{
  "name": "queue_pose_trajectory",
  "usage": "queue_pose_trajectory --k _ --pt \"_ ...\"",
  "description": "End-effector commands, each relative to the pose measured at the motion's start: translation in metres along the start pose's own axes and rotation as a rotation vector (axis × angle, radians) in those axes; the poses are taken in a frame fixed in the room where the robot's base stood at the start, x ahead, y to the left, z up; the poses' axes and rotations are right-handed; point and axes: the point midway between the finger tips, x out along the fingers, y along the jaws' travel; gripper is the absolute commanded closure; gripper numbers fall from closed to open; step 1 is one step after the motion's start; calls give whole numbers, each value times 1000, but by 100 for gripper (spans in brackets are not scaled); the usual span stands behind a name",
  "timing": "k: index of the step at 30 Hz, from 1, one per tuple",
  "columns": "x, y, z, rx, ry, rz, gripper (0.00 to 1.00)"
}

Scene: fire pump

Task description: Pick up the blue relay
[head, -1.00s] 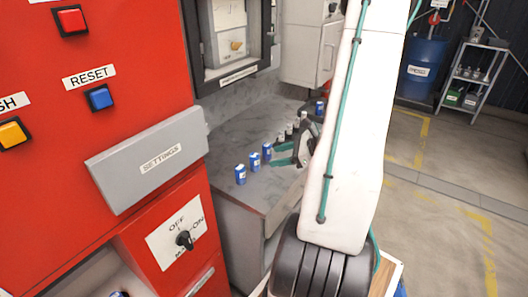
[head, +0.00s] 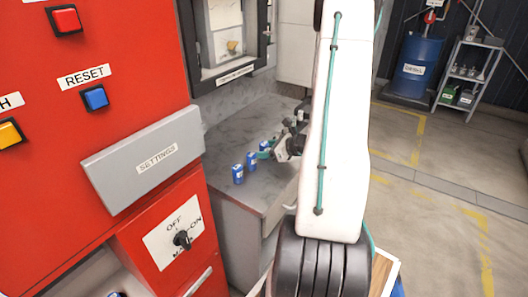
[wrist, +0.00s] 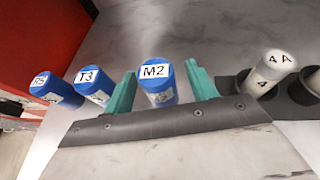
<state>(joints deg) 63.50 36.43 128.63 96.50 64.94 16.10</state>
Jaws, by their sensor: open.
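Several blue relays stand in a row on the grey worktop. In the wrist view, the blue relay marked M2 (wrist: 157,84) stands between the two green fingers of my gripper (wrist: 160,92), with a gap visible at the right finger. My gripper is open. Blue relays marked T3 (wrist: 95,85) and R5 (wrist: 55,90) stand to its left. In the head view, two blue relays (head: 238,174) and (head: 252,161) show clear of my gripper (head: 266,154), and a third blue relay (head: 265,146) is partly hidden by it.
White cylinders, one marked 4A (wrist: 269,70), sit in dark holders right of my gripper. The red panel (head: 100,150) with its grey settings cover (head: 143,160) stands left of the worktop (head: 225,135). Open floor lies to the right.

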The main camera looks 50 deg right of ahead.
Motion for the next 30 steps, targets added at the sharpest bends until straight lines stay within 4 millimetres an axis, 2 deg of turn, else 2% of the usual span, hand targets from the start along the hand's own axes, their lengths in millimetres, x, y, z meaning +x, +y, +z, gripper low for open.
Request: queue_pose_trajectory --k 2,3,8,20,30 --pt "0 0 0 0 0 0 43" --pt "0 0 0 0 0 0 49" --pt "0 0 0 0 0 0 92" --pt "-2 0 3 -1 0 0 92" --pt "-18 0 34 -3 0 -3 92"
